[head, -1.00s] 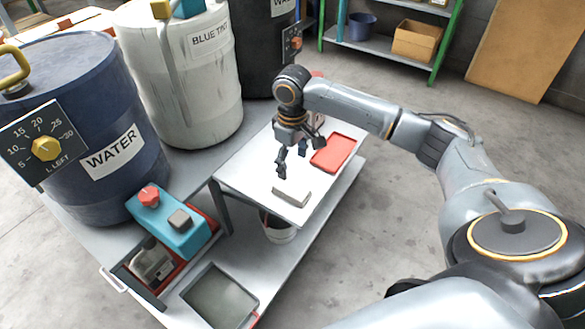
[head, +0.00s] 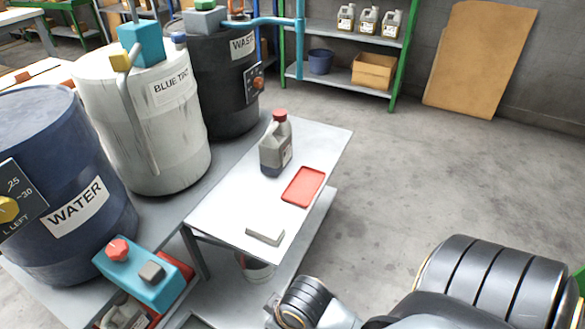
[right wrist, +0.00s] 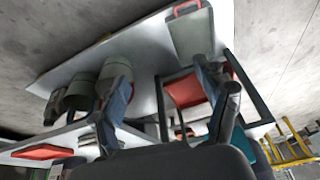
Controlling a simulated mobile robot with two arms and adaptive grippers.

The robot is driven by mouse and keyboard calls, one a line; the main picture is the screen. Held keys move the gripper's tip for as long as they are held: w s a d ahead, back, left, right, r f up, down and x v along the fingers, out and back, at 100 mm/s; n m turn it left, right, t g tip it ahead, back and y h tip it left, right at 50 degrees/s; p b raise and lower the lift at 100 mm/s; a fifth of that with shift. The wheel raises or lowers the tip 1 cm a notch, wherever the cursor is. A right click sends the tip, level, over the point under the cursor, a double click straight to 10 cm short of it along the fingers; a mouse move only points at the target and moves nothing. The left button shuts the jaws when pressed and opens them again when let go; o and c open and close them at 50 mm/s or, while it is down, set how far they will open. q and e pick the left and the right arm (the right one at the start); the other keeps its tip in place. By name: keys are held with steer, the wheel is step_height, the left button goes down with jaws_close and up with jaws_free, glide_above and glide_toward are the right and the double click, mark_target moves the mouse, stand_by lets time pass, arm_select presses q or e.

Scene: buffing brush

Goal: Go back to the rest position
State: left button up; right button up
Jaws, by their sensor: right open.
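In the head view my right arm is drawn back to the lower right edge, and its gripper is out of that picture. The right wrist view shows my right gripper (right wrist: 166,102) open, with its two fingers apart and nothing visible between them. The white table (head: 215,215) is clear of my arm. On it lie a pale flat block (head: 265,235) near the front edge and a red tray (head: 303,186). A grey bottle with a red cap (head: 276,150) stands upright behind them. My left gripper is in neither view.
The blue water drum (head: 60,190), white drum (head: 150,130) and dark waste drum (head: 220,85) stand left of the table. A turquoise box with a red knob (head: 140,275) sits at lower left. Shelves with a cardboard box (head: 373,72) are behind. Floor (head: 430,170) right of the table is open.

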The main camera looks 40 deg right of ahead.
steer(key=s+d, duration=0.1)
steer(key=s+d+m+h, duration=0.1)
steer(key=s, duration=0.1)
steer(key=shift+d, duration=0.25)
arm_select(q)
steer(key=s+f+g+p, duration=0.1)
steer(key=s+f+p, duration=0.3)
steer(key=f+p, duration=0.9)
arm_select(e)
steer(key=s+f+g, duration=0.1)
steer(key=s+f, duration=0.3)
steer(key=f, duration=0.9)
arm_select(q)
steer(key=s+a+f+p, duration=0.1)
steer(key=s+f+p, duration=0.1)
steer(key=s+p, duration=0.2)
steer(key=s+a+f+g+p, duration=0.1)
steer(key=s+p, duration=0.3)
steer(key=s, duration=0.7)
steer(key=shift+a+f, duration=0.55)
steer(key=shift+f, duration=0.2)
arm_select(e)
steer(key=s+d+f, duration=0.1)
steer(key=s+f, duration=0.1)
steer(key=s, duration=0.5)
steer(key=s+d+f+g, duration=0.1)
steer(key=s+d+f, duration=0.1)
steer(key=s, duration=0.6)
steer(key=shift+f, duration=0.2)
steer(key=shift+s, duration=0.1)
